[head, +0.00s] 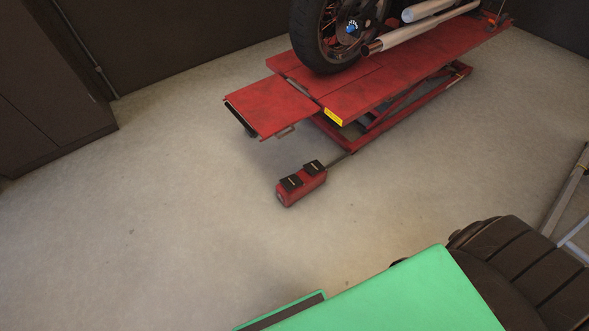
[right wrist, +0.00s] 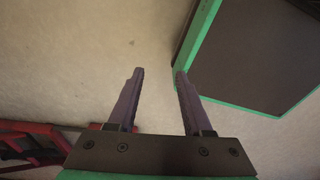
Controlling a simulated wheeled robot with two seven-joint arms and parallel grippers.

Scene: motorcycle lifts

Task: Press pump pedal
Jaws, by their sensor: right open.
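The pump unit (head: 301,185) is a small red box on the floor, with two black pedals on its top. One black pedal (head: 290,182) is at its left and the other black pedal (head: 314,167) at its right. A thin rod joins it to the red motorcycle lift (head: 365,100), whose platform is a little above the floor. My right gripper (right wrist: 158,72) is open and empty over bare floor in the right wrist view. Red lift parts (right wrist: 30,140) show at that view's lower left. Neither gripper is in the head view.
A motorcycle (head: 345,30) stands on the lift. A dark cabinet (head: 50,90) is at the left wall. A grey metal frame (head: 568,190) is at the right edge. The concrete floor (head: 150,210) left of and in front of the pump is clear.

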